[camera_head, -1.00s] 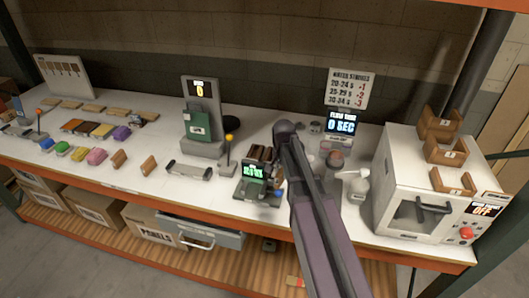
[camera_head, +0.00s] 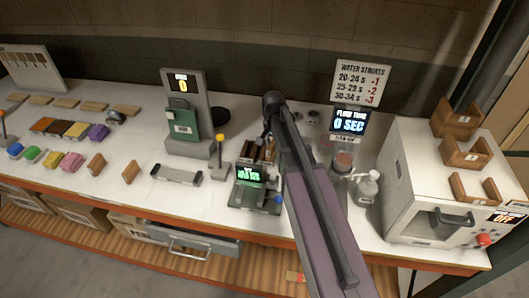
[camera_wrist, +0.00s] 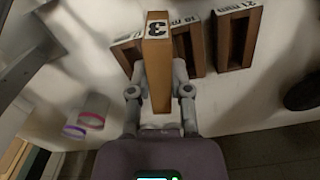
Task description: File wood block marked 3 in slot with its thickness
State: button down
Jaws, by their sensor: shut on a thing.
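The wood block marked 3 (camera_wrist: 155,68) is held between the fingers of my gripper (camera_wrist: 160,80) in the wrist view. Its end with the 3 points to the top of the picture. Wooden slot holders lie behind and beside it: one reads 18 mm (camera_wrist: 187,42), the right one reads 21 mm (camera_wrist: 236,38), and a left one (camera_wrist: 123,48) is partly hidden with its label unclear. I cannot tell whether the block touches a holder. In the head view my arm hides the gripper and block; brown wood pieces (camera_head: 262,151) show just left of the arm.
A small green-screen device (camera_head: 248,183) and a yellow-topped lever (camera_head: 219,150) stand left of my arm. A jar (camera_head: 342,163), a spray bottle (camera_head: 366,188) and a white oven (camera_head: 425,185) stand right. Wooden U-shaped holders (camera_head: 466,151) sit on the oven.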

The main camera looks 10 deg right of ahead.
aim_at(262, 160)
jog(key=shift+w+a, duration=0.15)
jog(key=shift+w, duration=0.05)
dwell(0.3)
jog(key=shift+w+r, duration=0.15)
jog(key=shift+w, duration=0.1)
jog(key=w+r+n+p, duration=0.1)
jog(key=w+n+p, duration=0.1)
jog(key=w, duration=0.1)
jog(key=w+r, duration=0.1)
jog(key=w, duration=0.1)
jog(key=shift+w+r+n+p, duration=0.2)
jog(key=shift+r+n+p, duration=0.1)
jog(key=shift+n+p, duration=0.1)
jog(key=shift+f, duration=0.15)
notch_tip(262, 160, down, 6)
jog(key=b, duration=0.6)
jog(key=shift+f+b, duration=1.9)
jog(key=shift+b, duration=0.15)
